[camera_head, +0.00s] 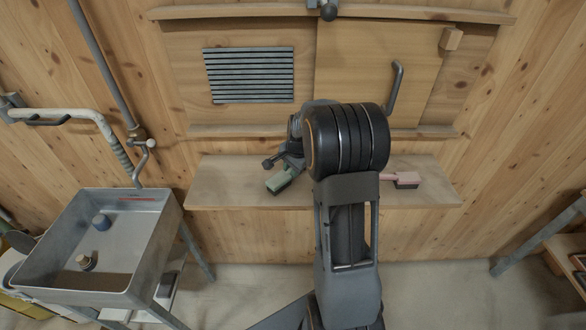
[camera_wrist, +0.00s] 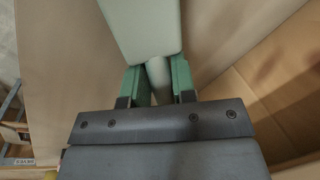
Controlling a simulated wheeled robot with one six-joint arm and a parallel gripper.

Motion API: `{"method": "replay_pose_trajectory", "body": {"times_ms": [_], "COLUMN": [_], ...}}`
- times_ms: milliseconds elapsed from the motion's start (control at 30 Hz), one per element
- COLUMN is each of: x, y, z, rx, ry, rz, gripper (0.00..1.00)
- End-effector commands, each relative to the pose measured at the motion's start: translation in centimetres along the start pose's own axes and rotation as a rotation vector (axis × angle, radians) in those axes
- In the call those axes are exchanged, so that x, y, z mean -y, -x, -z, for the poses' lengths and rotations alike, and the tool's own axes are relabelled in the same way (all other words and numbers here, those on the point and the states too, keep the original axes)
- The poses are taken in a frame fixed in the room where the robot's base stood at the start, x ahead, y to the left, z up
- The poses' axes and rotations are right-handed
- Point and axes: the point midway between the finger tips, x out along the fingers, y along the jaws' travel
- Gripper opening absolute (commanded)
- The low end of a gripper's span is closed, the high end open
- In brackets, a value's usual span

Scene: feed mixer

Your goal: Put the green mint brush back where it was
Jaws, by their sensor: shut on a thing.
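The green mint brush (camera_head: 280,180) is at the left part of the wooden shelf (camera_head: 235,190) in the head view. In the wrist view its pale green body (camera_wrist: 143,25) fills the top middle, with a narrower round handle below it. My gripper (camera_wrist: 158,78) is shut on that handle, a green-lined finger on each side.
A pink brush (camera_head: 405,180) lies on the shelf's right part. Above the shelf are a slatted vent (camera_head: 249,75) and a sliding wooden panel (camera_head: 375,70) with a dark handle. A metal sink (camera_head: 135,255) holding small items stands at left. The shelf's far left is clear.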

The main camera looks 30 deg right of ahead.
Motion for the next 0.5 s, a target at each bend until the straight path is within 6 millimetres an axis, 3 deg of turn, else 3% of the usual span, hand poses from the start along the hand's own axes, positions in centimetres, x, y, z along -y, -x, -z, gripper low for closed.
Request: {"method": "replay_pose_trajectory", "body": {"times_ms": [267,500], "x": [-0.08,-0.06], "y": [-0.07,0.02], "z": [-0.02,-0.02], "rx": [0.001,0.001], "ry": [0.001,0.001], "rz": [-0.003,-0.002], "gripper": [0.49,0.50]}}
